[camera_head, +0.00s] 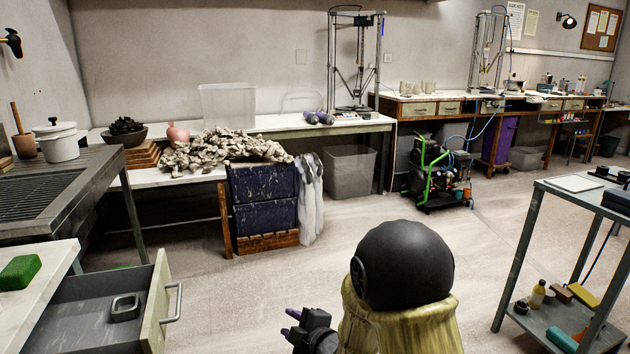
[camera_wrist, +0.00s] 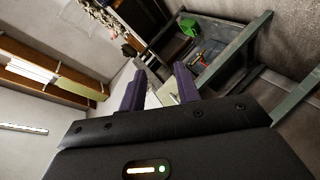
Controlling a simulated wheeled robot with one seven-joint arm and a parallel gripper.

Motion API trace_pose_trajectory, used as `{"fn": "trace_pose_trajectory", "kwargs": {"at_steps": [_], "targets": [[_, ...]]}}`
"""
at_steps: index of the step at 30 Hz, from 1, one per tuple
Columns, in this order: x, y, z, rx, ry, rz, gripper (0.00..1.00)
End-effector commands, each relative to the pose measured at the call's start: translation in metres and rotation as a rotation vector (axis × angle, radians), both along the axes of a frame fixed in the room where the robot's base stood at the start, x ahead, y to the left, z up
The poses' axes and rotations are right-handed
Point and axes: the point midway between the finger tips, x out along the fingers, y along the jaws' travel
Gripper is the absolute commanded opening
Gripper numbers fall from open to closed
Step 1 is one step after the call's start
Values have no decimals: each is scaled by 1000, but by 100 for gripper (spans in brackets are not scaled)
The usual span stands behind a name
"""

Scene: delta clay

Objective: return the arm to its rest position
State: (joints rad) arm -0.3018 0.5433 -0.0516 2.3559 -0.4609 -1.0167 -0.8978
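My gripper (camera_head: 289,322) shows at the bottom middle of the head view, low in front of my own body, pointing left toward the open drawer. In the wrist view its two purple fingers (camera_wrist: 159,90) stand well apart with nothing held between them. Part of my arm, with a dark round joint and a yellowish cover, fills the bottom middle of the head view.
An open drawer (camera_head: 92,312) with a small grey container (camera_head: 125,307) juts out at lower left. A green sponge (camera_head: 20,272) lies on the counter above. A grey shelf cart (camera_head: 570,210) stands at right. The floor (camera_head: 270,275) between is clear.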

Motion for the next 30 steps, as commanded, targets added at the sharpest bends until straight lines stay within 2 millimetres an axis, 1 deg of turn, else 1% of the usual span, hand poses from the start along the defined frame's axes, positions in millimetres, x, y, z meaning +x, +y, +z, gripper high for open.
{"fn": "trace_pose_trajectory", "kwargs": {"at_steps": [1,3,5,6,8,9,11,12,14,15,18,21,25,29,30], "targets": [[0,-18,3,5,66,-73,32],[-3,-42,2,16,169,-178,32],[-8,-63,1,31,256,-273,32],[-14,-77,1,44,315,-335,32],[-23,-97,0,67,400,-433,32],[-30,-109,0,84,457,-500,32],[-44,-127,-1,113,541,-600,32],[-53,-139,-1,135,596,-669,32],[-70,-154,0,170,678,-770,32],[-82,-164,0,193,730,-836,32],[-111,-182,0,251,850,-989,32],[-137,-193,2,303,948,-1116,32],[-168,-202,5,362,1056,-1257,32],[-198,-207,8,414,1151,-1381,32],[-200,-207,17,419,1162,-1395,32]]}}
